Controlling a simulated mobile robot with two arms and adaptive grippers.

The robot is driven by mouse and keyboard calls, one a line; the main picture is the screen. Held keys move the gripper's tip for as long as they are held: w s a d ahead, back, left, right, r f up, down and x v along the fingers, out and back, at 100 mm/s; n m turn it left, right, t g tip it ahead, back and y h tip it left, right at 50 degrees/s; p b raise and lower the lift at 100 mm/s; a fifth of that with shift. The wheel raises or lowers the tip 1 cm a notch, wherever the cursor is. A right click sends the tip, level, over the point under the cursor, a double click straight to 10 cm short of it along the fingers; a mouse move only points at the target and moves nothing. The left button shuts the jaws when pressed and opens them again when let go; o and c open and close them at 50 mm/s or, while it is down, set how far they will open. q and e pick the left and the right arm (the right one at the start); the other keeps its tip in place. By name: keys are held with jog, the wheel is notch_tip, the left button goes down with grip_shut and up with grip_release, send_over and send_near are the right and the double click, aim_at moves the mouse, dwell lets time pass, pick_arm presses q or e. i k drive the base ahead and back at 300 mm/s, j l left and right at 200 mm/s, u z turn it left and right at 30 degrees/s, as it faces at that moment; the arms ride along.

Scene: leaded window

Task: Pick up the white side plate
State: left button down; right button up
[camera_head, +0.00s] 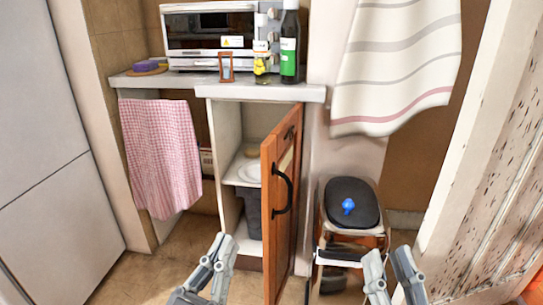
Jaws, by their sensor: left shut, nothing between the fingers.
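The white plate (249,172) lies on a shelf inside the cabinet (228,128); its right part is hidden behind the open wooden door (279,215). My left gripper (221,242) is shut and empty, in front of and below the cabinet opening, apart from the plate. My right gripper (388,254) is open and empty at the lower right, in front of the stool and on the far side of the door from the plate.
The wooden door with a black handle (284,192) stands out toward me. A step stool (350,200) with a blue item (348,206) is to its right. A dark bin-like object (254,215) is below the plate's shelf. The counter (265,92) holds an oven and bottles.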

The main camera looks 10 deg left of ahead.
aim_at(250, 171)
jog(key=i+j+z, duration=0.3)
jog(key=j+z, duration=0.15)
jog(key=j, duration=0.15)
jog(key=i+j+z, duration=0.2)
jog(key=j, duration=0.15)
jog(key=j+z, duration=0.25)
jog(key=j, duration=0.05)
